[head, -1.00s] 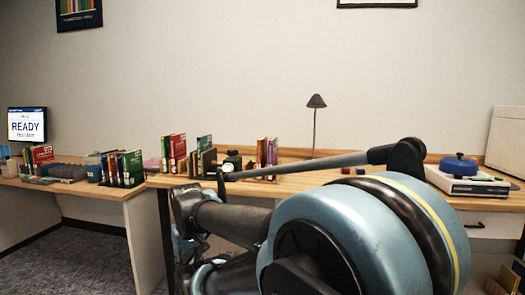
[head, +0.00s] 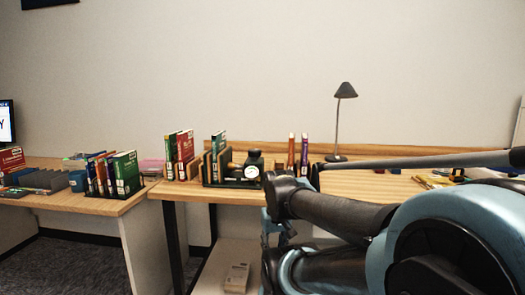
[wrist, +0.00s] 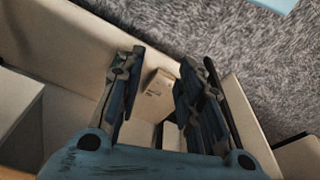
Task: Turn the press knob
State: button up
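A small dark device with a pale round face (head: 253,171) stands on the wooden desk among the books in the head view. It looks like the press. A wooden handle-like part sticks out at its left; I cannot tell which part is its knob. In the wrist view my gripper (wrist: 158,88) points down with its two fingers apart and nothing between them. A cardboard box (wrist: 156,95) lies below, beyond the fingertips. The press does not show in the wrist view. In the head view my arm hangs in front of the desk, right of the press.
Books (head: 180,155) stand left of the press, and two thin books (head: 298,155) stand to its right. A black lamp (head: 346,92) stands farther back. A lower desk (head: 108,204) holds more books at left. A box (head: 236,277) sits under the desk.

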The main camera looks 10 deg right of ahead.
jog(key=shift+a, duration=0.15)
jog(key=shift+o, duration=1.4)
jog(key=o, duration=0.5)
notch_tip(320, 180, up, 2)
jog(key=shift+r+n, duration=0.2)
jog(key=shift+n, duration=0.2)
notch_tip(320, 180, up, 39)
jog(key=n+g, duration=0.2)
jog(key=n, duration=2)
send_over(254, 150)
jog(key=f, duration=1.7)
jog(key=shift+w, duration=0.3)
jog(key=shift+r, duration=0.1)
jog(key=c, duration=1)
